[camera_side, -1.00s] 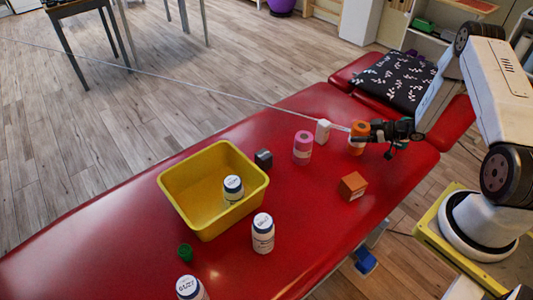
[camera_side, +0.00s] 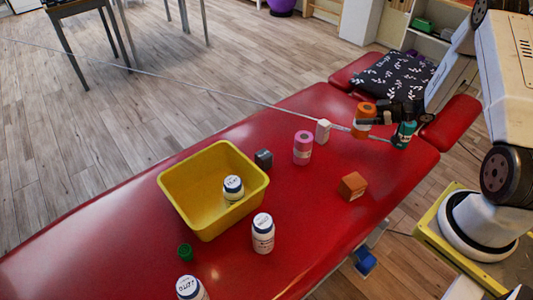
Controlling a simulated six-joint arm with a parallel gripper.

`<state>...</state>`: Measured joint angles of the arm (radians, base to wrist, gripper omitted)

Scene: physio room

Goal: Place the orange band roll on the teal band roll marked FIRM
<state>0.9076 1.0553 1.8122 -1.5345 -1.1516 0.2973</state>
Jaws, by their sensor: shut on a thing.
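The orange band roll (camera_side: 363,120) is held upright at the far end of the red couch. My gripper (camera_side: 372,115) is shut on it from the right. It looks raised above the couch, though the height is hard to judge. The teal band roll (camera_side: 403,135) stands on the couch to the right of the orange roll, below my gripper's body. Its top is partly hidden by my gripper, and its marking is too small to read.
A pink roll (camera_side: 303,147), a white block (camera_side: 323,131), an orange-brown box (camera_side: 352,186) and a dark block (camera_side: 263,159) stand on the red couch (camera_side: 310,220). A yellow bin (camera_side: 185,212) holds a white bottle (camera_side: 233,187). Other bottles (camera_side: 263,233) stand nearer.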

